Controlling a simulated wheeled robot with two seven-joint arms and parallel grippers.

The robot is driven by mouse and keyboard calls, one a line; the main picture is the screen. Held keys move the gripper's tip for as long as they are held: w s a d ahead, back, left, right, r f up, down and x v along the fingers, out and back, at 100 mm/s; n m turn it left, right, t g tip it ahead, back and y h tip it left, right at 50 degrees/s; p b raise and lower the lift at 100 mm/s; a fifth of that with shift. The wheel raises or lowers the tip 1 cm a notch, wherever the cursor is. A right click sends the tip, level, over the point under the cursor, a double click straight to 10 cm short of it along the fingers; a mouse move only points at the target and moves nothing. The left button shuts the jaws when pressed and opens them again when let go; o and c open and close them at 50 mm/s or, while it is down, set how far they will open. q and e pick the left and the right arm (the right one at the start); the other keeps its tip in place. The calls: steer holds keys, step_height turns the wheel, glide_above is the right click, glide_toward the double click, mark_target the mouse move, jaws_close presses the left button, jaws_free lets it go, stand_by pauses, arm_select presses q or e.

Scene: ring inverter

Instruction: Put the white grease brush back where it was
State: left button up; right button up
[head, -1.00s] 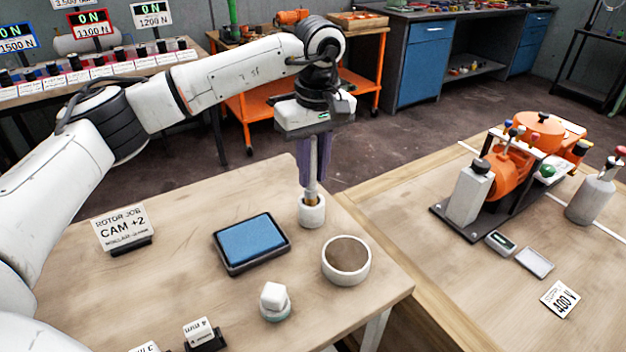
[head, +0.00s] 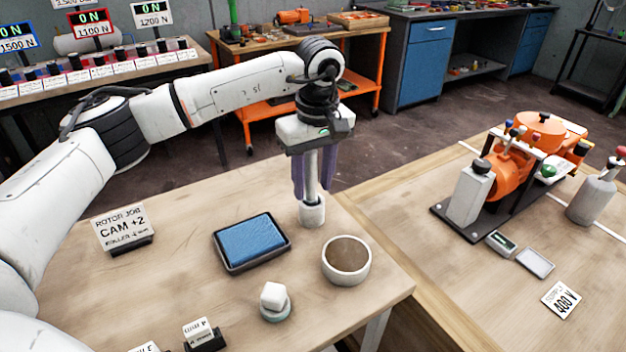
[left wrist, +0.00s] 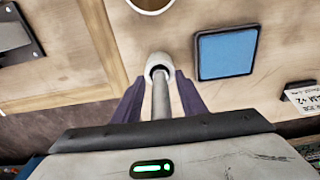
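The white grease brush (head: 312,175) stands upright with its lower end inside a small white holder cup (head: 312,213) near the back edge of the table. In the left wrist view its pale handle (left wrist: 161,96) runs down into the cup (left wrist: 158,64). My left gripper (head: 314,190) is above the cup, pointing down, with its purple fingers on both sides of the handle. The fingers are spread, with gaps between them and the handle. The brush's bristles are hidden in the cup. My right gripper is not in view.
A blue pad in a dark tray (head: 288,244) lies left of the cup, and a round white bowl (head: 346,275) stands in front of it. A small white-topped piece (head: 274,302) and the CAM +2 sign (head: 122,229) are also on the table.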

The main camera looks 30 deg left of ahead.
arm_select(q)
step_height(320, 180, up, 12)
steer(key=shift+s+d+r, duration=0.15)
steer(key=shift+s+d, duration=0.1)
steer(key=shift+d, duration=0.2)
stand_by(0.4)
